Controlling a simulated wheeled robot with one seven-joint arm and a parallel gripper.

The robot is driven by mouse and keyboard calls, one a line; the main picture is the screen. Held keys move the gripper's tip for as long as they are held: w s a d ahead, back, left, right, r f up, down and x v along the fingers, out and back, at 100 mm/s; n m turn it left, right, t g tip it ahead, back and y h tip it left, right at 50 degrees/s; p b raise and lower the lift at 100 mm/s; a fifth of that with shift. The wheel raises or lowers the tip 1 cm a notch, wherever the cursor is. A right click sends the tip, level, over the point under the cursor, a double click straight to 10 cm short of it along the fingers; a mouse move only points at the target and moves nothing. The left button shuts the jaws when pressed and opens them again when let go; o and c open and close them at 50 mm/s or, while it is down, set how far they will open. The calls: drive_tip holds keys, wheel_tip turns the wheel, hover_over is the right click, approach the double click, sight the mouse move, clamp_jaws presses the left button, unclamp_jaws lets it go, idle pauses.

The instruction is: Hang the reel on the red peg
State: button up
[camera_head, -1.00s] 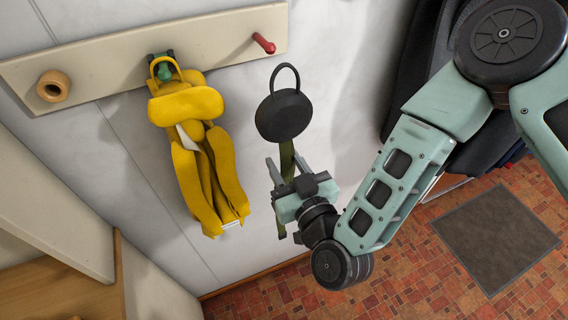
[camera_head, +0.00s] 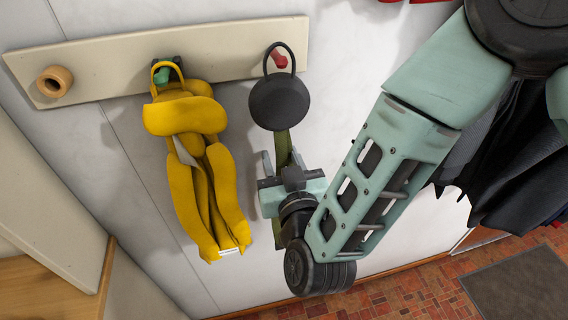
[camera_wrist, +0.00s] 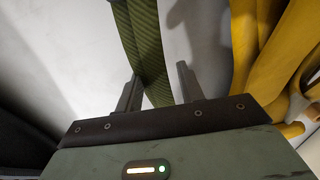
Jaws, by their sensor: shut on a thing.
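The reel (camera_head: 279,104) is a dark round disc with a thin black loop on top and a green strap hanging below. The red peg (camera_head: 278,61) is at the right end of the cream wall board. In the head view the peg shows inside the loop's outline; I cannot tell whether the loop is around it or only in front. My gripper (camera_head: 282,156) is just below the disc, shut on the reel's green strap. In the wrist view the strap (camera_wrist: 141,45) runs between the fingers (camera_wrist: 158,78); the disc and peg are out of view there.
The cream board (camera_head: 120,65) also bears a wooden peg (camera_head: 54,81) at left and a green peg (camera_head: 163,76) with a yellow item (camera_head: 205,180) hanging left of my gripper. Dark clothing (camera_head: 505,150) hangs at right. The wall between is bare.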

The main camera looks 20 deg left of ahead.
drive_tip(key=shift+w+a+f, duration=0.4)
drive_tip(key=shift+w, duration=0.3)
drive_tip(key=shift+w+f+b, duration=0.1)
drive_tip(key=shift+f+b, duration=0.1)
drive_tip(key=shift+b, duration=0.25)
drive_tip(key=shift+f+b, duration=0.3)
drive_tip(key=shift+b, duration=0.1)
idle(0.9)
drive_tip(key=o, duration=1.2)
